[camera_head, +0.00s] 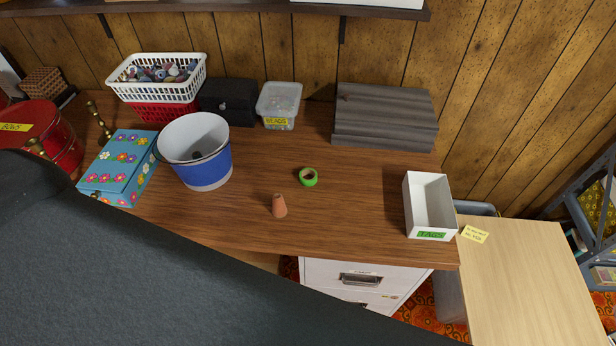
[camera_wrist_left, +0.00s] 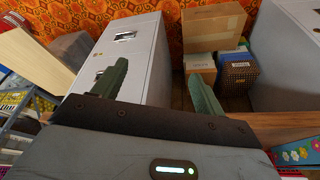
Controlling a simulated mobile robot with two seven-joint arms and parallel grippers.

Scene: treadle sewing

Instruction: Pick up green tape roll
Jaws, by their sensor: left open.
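The green tape roll (camera_head: 309,183) lies flat on the wooden table, near the middle of the head view. It stands apart from the things around it. My left gripper (camera_wrist_left: 157,68) shows in the left wrist view with its two green fingers spread and nothing between them. That view looks past the table edge at a filing cabinet and the floor, and the roll is not in it. A large dark part of my own arm covers the lower left of the head view. My right gripper is in neither view.
A terracotta cone (camera_head: 279,207) stands just left of and nearer than the roll. A blue-and-white bucket (camera_head: 209,173) is to the left, a white TAGS box (camera_head: 411,212) to the right.

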